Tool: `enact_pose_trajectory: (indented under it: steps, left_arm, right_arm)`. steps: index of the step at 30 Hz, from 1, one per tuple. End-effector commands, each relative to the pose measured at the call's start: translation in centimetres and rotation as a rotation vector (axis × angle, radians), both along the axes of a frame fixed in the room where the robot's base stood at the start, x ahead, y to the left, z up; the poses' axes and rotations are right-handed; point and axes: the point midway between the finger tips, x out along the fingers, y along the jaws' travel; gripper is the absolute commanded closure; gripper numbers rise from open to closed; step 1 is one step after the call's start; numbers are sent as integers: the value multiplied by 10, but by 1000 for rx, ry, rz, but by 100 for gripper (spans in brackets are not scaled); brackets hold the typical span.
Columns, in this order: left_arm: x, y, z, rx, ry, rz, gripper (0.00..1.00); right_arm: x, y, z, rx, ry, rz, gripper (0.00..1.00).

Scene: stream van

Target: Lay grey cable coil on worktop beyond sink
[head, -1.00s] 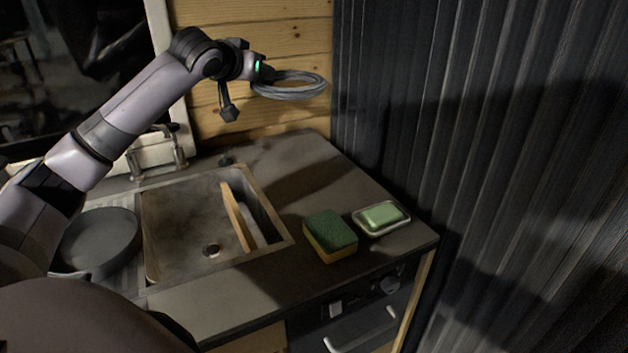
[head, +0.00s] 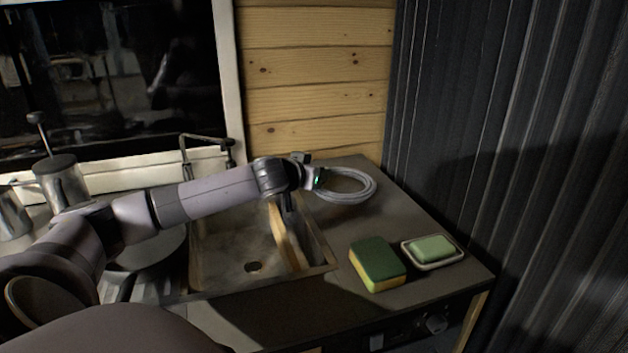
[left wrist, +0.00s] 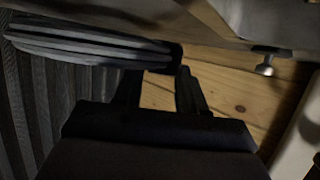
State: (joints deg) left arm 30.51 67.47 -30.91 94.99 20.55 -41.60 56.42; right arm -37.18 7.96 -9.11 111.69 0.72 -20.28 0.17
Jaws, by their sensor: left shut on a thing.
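The grey cable coil (head: 347,196) is a flat ring of several strands over the back part of the worktop (head: 398,205), to the right of the sink (head: 222,240). My left gripper (head: 318,180) is shut on the coil's left edge. In the left wrist view the coil (left wrist: 90,42) sticks out to the left from between the dark fingers (left wrist: 172,72). The coil is low over the worktop; I cannot tell whether it touches it. My right gripper is not in view.
A green and yellow sponge (head: 378,264) and a soap dish (head: 432,262) with green soap (head: 433,248) are at the front right. A tap (head: 207,145) stands behind the sink. A dark ribbed curtain (head: 500,130) borders the right side, a plank wall (head: 315,75) the back.

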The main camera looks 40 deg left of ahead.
Motion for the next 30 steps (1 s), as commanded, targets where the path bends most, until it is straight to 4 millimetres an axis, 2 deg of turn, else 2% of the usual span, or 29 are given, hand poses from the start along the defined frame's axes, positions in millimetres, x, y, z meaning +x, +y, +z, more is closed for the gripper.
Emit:
enact_pose_trajectory:
  steps: [3, 10, 11, 12, 13, 23, 30]
  left_arm:
    - [0, 0, -12, 0, -3, -1, 100]
    - [0, 0, -14, 1, -4, 0, 100]
    - [0, 0, -16, 2, 2, 0, 53]
    - [0, 0, -16, 2, 2, 0, 40]
    - [0, 0, -16, 2, 2, 0, 34]
    - [-1, 0, -15, 1, 0, 0, 34]
    - [-19, -4, -8, 5, 2, 0, 34]
  right_arm:
    - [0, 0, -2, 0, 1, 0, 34]
    - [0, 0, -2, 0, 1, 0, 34]
    - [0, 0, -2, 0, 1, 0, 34]
    - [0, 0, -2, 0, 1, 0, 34]
    - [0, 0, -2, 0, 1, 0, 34]
    - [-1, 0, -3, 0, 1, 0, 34]
    - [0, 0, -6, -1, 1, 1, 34]
